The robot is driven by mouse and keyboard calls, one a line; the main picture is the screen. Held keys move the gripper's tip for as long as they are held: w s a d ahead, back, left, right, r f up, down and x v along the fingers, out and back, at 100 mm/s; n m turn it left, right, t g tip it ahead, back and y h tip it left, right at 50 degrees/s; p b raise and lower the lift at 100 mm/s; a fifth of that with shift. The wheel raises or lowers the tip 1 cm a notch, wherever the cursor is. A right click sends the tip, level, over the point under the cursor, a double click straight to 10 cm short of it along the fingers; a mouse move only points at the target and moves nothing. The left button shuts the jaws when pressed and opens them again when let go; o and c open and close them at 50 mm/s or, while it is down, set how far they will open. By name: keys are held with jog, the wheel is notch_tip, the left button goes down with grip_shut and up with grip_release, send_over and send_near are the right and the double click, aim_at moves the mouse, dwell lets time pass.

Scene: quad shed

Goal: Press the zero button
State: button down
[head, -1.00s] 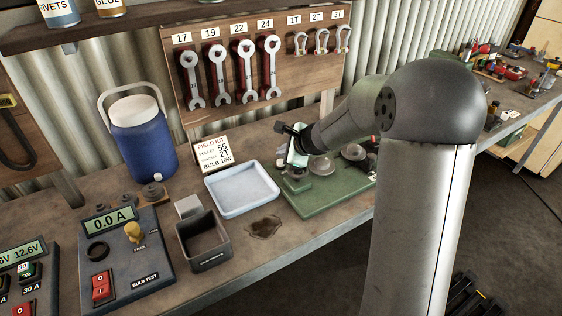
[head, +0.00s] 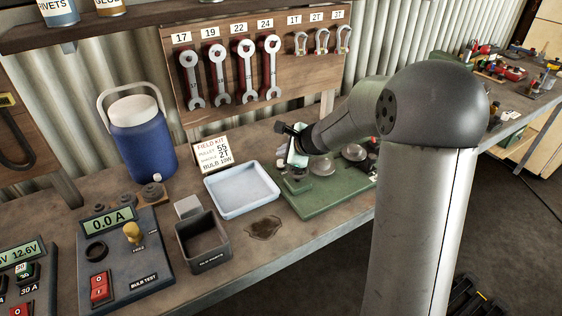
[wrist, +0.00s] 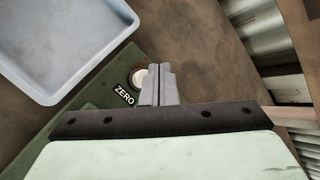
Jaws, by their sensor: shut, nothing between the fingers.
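The zero button is a round pale button (wrist: 138,78) on a green base, with the label "ZERO" (wrist: 124,95) beside it in the wrist view. My gripper (wrist: 158,68) is shut and empty, its fingertips right beside the button and partly covering it. I cannot tell whether they touch it. In the head view the green base (head: 315,208) sits on the bench, and my gripper (head: 298,160) is over its left part. The button cannot be made out in the head view.
A pale blue tray (head: 242,207) lies left of the green base. A dark open box (head: 203,262), a bulb test box (head: 112,255) and a blue jug (head: 140,150) are further left. A wrench board (head: 250,75) hangs behind.

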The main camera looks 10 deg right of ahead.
jog(key=shift+s+d+f+g+p, duration=0.2)
jog(key=shift+g+p, duration=0.1)
jog(key=shift+p, duration=1.1)
notch_tip(320, 180, up, 2)
jog(key=shift+p, duration=0.7)
jog(key=shift+w+a+r, duration=0.1)
jog(key=shift+a+r, duration=0.05)
jog(key=shift+r, duration=0.05)
jog(key=shift+r, duration=0.1)
jog(key=shift+s+a+r, duration=0.15)
jog(key=shift+s+a, duration=0.05)
jog(key=shift+s, duration=0.05)
jog(key=s+a+r+n+g, duration=0.2)
jog(key=s+n, duration=0.4)
jog(key=s, duration=0.3)
jog(key=s+a+r+n+g, duration=0.1)
jog(key=s+r+n+g, duration=0.1)
jog(key=s+n, duration=0.5)
jog(key=s+d+n+g+h, duration=0.1)
jog(key=s+d+n+h, duration=0.1)
jog(key=s, duration=0.7)
jog(key=s+d+f+n+g+h, duration=0.1)
jog(key=s+d+n+g+h, duration=0.1)
jog(key=s, duration=0.8)
jog(key=d+n+h, duration=0.1)
jog(key=d+n, duration=0.1)
jog(key=n, duration=0.1)
jog(key=shift+s+f+n, duration=0.15)
jog(key=shift+f+n, duration=0.05)
jog(key=shift+n, duration=0.1)
